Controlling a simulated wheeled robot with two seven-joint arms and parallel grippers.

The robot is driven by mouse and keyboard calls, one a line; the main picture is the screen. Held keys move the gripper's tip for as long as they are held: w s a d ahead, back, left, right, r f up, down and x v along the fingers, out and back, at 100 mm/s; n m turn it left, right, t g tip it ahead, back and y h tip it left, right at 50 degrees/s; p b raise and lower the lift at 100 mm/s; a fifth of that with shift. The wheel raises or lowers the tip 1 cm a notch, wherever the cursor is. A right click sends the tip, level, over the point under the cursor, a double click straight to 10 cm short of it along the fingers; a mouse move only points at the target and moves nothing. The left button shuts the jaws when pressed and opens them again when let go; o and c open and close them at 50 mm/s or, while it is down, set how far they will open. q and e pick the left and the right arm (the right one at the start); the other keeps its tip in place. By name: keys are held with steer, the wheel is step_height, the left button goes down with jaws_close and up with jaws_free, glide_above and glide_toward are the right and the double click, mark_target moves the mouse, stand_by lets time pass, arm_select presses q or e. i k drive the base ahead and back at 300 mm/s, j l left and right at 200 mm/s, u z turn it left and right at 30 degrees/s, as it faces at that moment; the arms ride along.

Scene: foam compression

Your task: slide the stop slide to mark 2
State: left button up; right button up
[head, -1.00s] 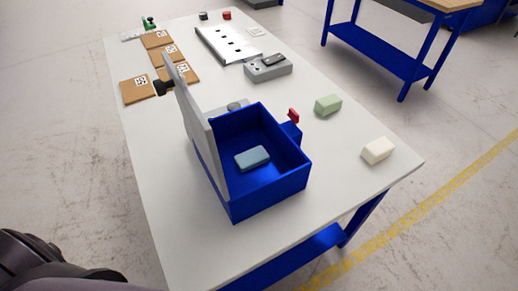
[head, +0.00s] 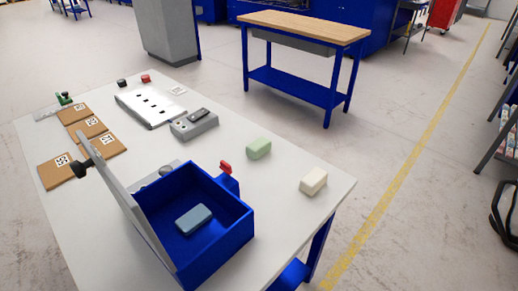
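I cannot tell for certain which part is the stop slide, and no mark 2 is readable. A blue open box (head: 228,250) stands on the white table (head: 85,215) with its grey lid (head: 128,208) raised on the left. A blue-grey foam block (head: 194,219) lies inside it. A small red piece (head: 226,167) stands at the box's far right side on a blue bracket. A light metal plate (head: 142,112) with several dark spots lies farther back. A grey unit (head: 190,130) with a dark part on top sits next to it. Neither gripper is in view.
A green block (head: 259,149) and a cream block (head: 313,181) lie right of the box. Brown squares (head: 92,127) with printed codes lie at the left. Small black (head: 122,83) and red (head: 146,78) items stand at the back. A wood-topped bench (head: 300,27) stands beyond open floor.

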mark_target(67, 99)
steer(key=u, duration=1.3)
steer(key=k+j, duration=0.2)
steer(key=j, duration=0.2)
steer(key=k+j+z, duration=0.1)
steer(key=j, duration=0.35)
steer(key=j+z, duration=0.35)
steer(key=j, duration=0.9)
steer(key=i+j+z, duration=0.15)
steer(key=i+j, duration=0.15)
steer(key=i+j+z, duration=0.1)
steer(key=i+j, duration=0.2)
steer(key=j, duration=0.15)
steer(key=i+j+z, duration=0.15)
steer(key=j, duration=0.25)
steer(key=i+j+z, duration=0.1)
steer(key=i+j, duration=0.2)
steer(key=i+j+z, duration=0.1)
steer(key=i+j, duration=0.15)
steer(key=i+j+z, duration=0.1)
steer(key=i+j, duration=0.2)
steer(key=i+j+z, duration=0.1)
steer(key=i+j, duration=0.15)
steer(key=j, duration=0.25)
steer(key=i+j+z, duration=0.1)
steer(key=j, duration=0.25)
steer(key=i+j+z, duration=0.1)
steer(key=i+j, duration=0.25)
steer(key=i+j+z, duration=0.1)
steer(key=j, duration=0.4)
steer(key=i, duration=0.1)
